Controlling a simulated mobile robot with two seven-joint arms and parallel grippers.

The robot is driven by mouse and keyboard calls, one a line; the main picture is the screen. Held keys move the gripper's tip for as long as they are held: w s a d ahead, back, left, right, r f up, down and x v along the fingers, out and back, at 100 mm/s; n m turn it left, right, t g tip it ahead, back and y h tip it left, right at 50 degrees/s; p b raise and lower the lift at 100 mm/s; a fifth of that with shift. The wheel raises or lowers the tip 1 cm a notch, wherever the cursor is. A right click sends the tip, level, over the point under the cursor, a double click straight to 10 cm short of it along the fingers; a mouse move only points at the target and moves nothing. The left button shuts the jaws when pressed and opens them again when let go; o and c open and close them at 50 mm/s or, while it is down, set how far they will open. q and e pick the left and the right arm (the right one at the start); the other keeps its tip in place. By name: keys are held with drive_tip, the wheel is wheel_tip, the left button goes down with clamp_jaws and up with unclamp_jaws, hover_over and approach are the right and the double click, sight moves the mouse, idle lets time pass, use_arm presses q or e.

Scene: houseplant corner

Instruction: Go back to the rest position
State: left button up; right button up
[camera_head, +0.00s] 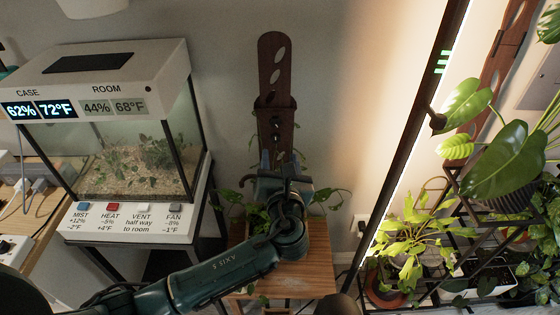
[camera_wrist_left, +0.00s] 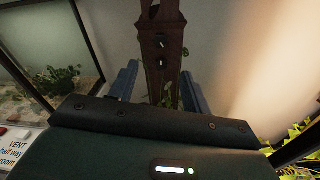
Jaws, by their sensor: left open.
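My left gripper (camera_head: 284,163) is in the middle of the head view, its arm reaching in from the lower left. It is over a wooden stand (camera_head: 310,270) and in front of a brown slotted post (camera_head: 274,62). In the left wrist view, its two blue-grey fingers (camera_wrist_left: 160,84) are apart, and nothing is visibly held between them. The slotted post (camera_wrist_left: 163,35) shows between and beyond the fingers; I cannot tell the distance. A trailing plant (camera_head: 259,217) on the stand is partly hidden behind my gripper and arm. My right gripper is in neither view.
A glass terrarium case (camera_head: 135,160) with readouts and MIST, HEAT, VENT and FAN buttons stands left of my arm. A dark slanted pole (camera_head: 404,130) and a plant rack with leafy pots (camera_head: 490,240) stand to the right. Wall sockets (camera_head: 358,226) are behind.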

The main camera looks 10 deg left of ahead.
use_arm(q)
drive_tip(key=s+f+n+g+h, duration=0.3)
drive_tip(key=s+f+n, duration=0.2)
drive_tip(key=f+n, duration=0.25)
drive_tip(key=s+f+n+g+h, duration=0.2)
drive_tip(key=s+f+n+g, duration=0.1)
drive_tip(key=s+f+n, duration=0.4)
drive_tip(key=s+a+f+n+h, duration=0.1)
drive_tip(key=s+a+f+n, duration=0.2)
drive_tip(key=s+n, duration=0.3)
drive_tip(key=s+a+f+n+g+h, duration=0.1)
drive_tip(key=s+n, duration=0.4)
drive_tip(key=n, duration=0.8)
wheel_tip(320, 180, down, 3)
drive_tip(key=shift+s+a+r, duration=0.1)
drive_tip(key=shift+s+a, duration=0.3)
drive_tip(key=shift+a, duration=0.5)
drive_tip(key=shift+h, duration=0.3)
